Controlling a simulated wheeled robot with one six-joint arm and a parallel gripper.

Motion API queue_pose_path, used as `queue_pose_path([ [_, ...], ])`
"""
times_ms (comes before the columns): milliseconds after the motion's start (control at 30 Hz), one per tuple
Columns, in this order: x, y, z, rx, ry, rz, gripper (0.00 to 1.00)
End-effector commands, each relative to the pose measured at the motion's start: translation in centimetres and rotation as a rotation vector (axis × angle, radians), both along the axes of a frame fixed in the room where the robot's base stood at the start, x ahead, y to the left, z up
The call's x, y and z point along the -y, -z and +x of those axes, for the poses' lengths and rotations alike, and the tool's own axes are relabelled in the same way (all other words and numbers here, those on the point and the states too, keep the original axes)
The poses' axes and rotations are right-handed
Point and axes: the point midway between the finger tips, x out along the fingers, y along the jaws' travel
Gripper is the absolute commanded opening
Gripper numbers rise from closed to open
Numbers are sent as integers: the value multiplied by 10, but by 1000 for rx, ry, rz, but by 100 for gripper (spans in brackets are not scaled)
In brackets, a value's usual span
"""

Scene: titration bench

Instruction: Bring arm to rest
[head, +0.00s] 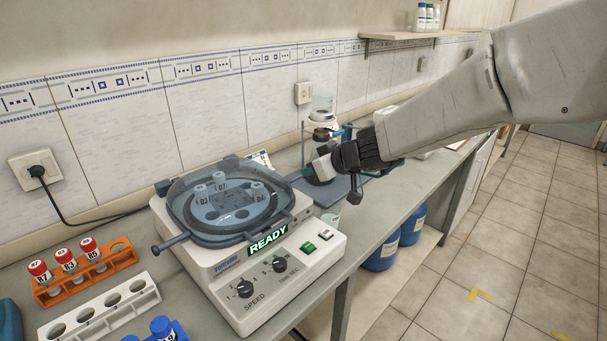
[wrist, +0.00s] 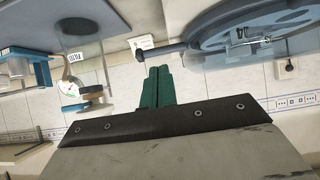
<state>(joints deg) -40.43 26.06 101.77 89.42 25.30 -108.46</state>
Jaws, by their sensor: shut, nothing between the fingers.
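My arm reaches in from the upper right in the head view. My gripper (head: 309,172) is over the bench, just right of the centrifuge (head: 240,262). Its green fingers also show in the wrist view (wrist: 159,72), pressed together with nothing between them. The centrifuge has its clear lid down over labelled tubes, and its display (head: 268,239) reads READY. The lid's edge and a dark handle (wrist: 160,50) appear close to the fingertips in the wrist view. I cannot tell whether they touch.
An orange rack (head: 82,270) with red-capped tubes and a white rack (head: 100,312) stand left of the centrifuge. Behind my gripper is a stand with glassware (head: 322,110). Blue containers (head: 381,256) stand below the bench. The tiled floor at right is open.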

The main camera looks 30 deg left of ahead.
Motion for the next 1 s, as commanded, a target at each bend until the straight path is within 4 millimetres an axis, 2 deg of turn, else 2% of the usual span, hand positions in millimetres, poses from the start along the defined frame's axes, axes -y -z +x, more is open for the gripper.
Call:
queue_pose_path([
  [100,23,14,-7,-3,3,0,0],
  [333,55,33,-18,-1,2,1,0],
  [667,65,40,-23,-5,4,7,0],
  [800,63,39,-26,-105,50,47,0],
  [867,62,42,-35,-185,61,60,0],
  [933,66,52,-55,-309,62,54,0],
  [1000,76,52,-81,-437,53,34,0],
])
